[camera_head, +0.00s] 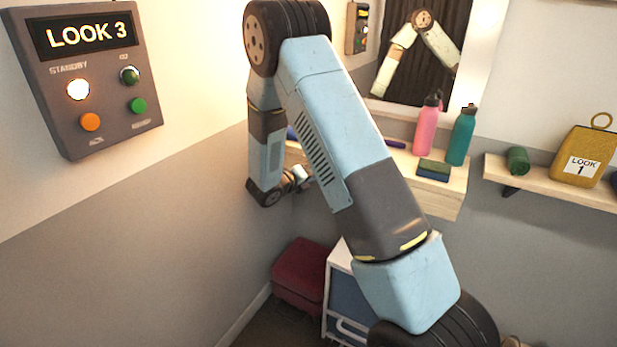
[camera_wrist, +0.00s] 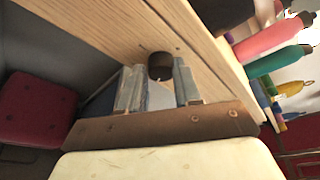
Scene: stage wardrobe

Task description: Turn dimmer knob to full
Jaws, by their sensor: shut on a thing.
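The dimmer knob (camera_wrist: 160,65) is a small dark brown cylinder on the front edge of the wooden counter (camera_wrist: 110,25) in the wrist view. My gripper (camera_wrist: 159,82) has one grey finger on each side of it and is shut on it. How far the knob is turned cannot be told. In the head view my gripper (camera_head: 299,178) is at the counter's left front, small and partly behind my arm, and the knob is hidden there.
A pink bottle (camera_head: 427,128), a teal bottle (camera_head: 461,137) and stacked books (camera_head: 434,168) stand on the counter below a mirror (camera_head: 430,50). A wall panel (camera_head: 100,70) reads LOOK 3, its standby lamp lit. A maroon stool (camera_head: 300,272) and white cabinet (camera_head: 333,290) stand below.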

